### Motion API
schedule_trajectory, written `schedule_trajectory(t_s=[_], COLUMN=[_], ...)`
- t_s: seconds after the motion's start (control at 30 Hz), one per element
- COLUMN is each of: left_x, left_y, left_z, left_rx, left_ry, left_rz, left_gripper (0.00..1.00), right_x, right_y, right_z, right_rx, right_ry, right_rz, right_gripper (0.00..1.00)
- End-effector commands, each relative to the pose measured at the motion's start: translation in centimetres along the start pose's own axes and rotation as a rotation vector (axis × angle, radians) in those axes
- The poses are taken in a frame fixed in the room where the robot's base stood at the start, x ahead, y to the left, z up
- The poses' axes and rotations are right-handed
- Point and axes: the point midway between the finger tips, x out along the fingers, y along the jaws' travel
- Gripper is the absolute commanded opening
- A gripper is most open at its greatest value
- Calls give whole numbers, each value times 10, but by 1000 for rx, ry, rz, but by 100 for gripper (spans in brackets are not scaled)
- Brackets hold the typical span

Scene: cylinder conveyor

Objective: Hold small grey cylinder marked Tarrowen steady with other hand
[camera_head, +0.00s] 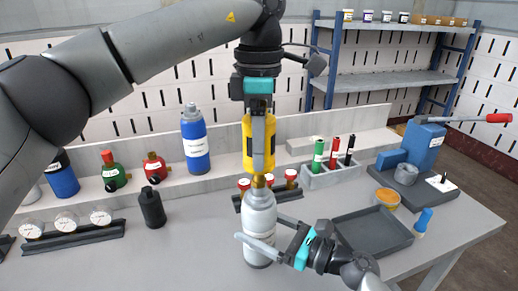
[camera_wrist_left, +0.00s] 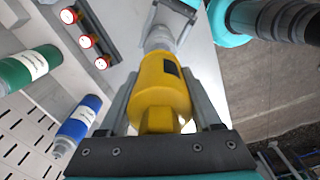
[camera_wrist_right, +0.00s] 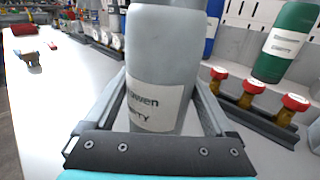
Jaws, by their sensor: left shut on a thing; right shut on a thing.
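The small grey cylinder (camera_head: 259,216) stands upright on the grey bench in the head view. In the right wrist view its body (camera_wrist_right: 162,60) fills the middle, with a white label (camera_wrist_right: 153,109) partly reading "owen". My right gripper (camera_head: 266,238) is shut around its lower body, one finger on each side. My left gripper (camera_head: 262,168) is above it, shut on a yellow tool (camera_wrist_left: 160,88) that points down. The tool's brass-coloured lower end is at the cylinder's neck; I cannot tell if they are joined. The cylinder's top (camera_wrist_left: 160,40) also shows in the left wrist view.
Red-capped brass valves (camera_head: 291,176) stand in a rack close behind the cylinder. A black cylinder (camera_head: 152,207) and gauges (camera_head: 67,223) are to the left. An empty dark tray (camera_head: 374,231) is right of my right gripper. A blue cylinder (camera_head: 195,145) stands on the back ledge.

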Motion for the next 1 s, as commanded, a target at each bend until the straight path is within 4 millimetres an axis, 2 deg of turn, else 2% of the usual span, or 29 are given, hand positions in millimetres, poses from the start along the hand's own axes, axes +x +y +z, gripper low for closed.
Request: schedule_trajectory(t_s=[1.0], left_x=[-34], left_y=[0], left_z=[0], left_rx=[1], left_ry=[0], left_rz=[1], left_gripper=[0], right_x=[0], right_y=[0], right_z=[0], right_rx=[0], right_ry=[1], right_rz=[0], right_gripper=[22])
